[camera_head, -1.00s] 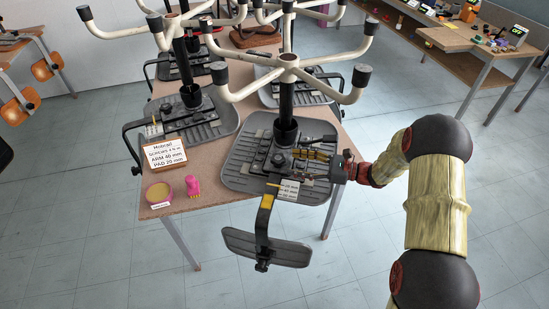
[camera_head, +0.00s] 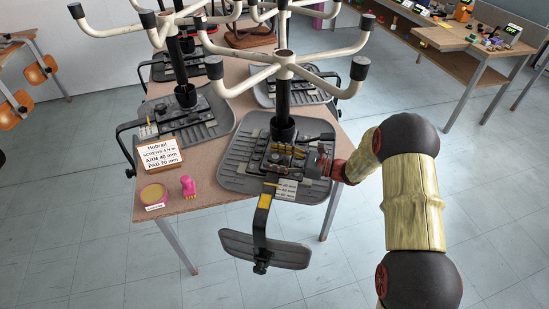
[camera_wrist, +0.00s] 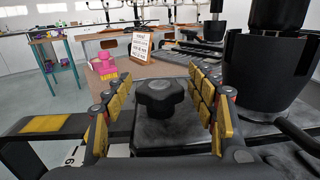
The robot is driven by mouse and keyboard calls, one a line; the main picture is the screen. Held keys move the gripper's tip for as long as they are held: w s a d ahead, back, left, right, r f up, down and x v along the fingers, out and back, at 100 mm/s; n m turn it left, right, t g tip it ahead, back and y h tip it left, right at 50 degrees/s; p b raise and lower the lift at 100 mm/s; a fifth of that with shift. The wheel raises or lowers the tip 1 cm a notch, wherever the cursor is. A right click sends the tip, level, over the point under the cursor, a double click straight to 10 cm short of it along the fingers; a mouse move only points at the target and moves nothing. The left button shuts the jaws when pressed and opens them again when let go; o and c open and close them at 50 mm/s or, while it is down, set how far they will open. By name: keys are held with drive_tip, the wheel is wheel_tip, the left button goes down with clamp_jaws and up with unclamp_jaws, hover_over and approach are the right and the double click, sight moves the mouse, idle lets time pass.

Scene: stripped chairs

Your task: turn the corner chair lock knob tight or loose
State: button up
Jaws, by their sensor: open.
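The corner chair is the nearest upside-down one, its grey seat (camera_head: 235,170) lying at the table's front right corner. Its black lobed lock knob (camera_wrist: 160,94) stands upright between my fingers in the wrist view. My gripper (camera_wrist: 160,112) is open, with gold-padded fingers to the left and right of the knob and visible gaps on both sides. In the head view my gripper (camera_head: 287,154) is low over the seat's underside mechanism, in front of the black column (camera_head: 283,128). The knob is hard to make out there.
A sign (camera_head: 160,153), a pink object (camera_head: 188,186) and a round tan-topped dish (camera_head: 153,193) stand at the front left. Other upturned chairs crowd behind, their pale leg spokes overhead. Floor to the right is open.

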drive_tip(key=shift+c, duration=0.2)
drive_tip(key=c, duration=1.1)
drive_tip(key=m+t+h+p, duration=0.1)
drive_tip(key=t+p, duration=0.1)
drive_tip(key=shift+s+r+m+t, duration=0.1)
drive_tip(key=shift+m+t, duration=0.2)
drive_tip(key=shift+m, duration=0.1)
drive_tip(key=m+t+h+p, duration=0.1)
drive_tip(key=m+t+h, duration=0.1)
drive_tip(key=t, duration=0.1)
drive_tip(key=m+t+h+p, duration=0.1)
drive_tip(key=m+t+h, duration=0.3)
drive_tip(key=shift+m+t+h, duration=0.6)
drive_tip(key=shift+m+h, duration=0.1)
drive_tip(key=shift+h, duration=0.3)
drive_tip(key=shift+d, duration=0.1)
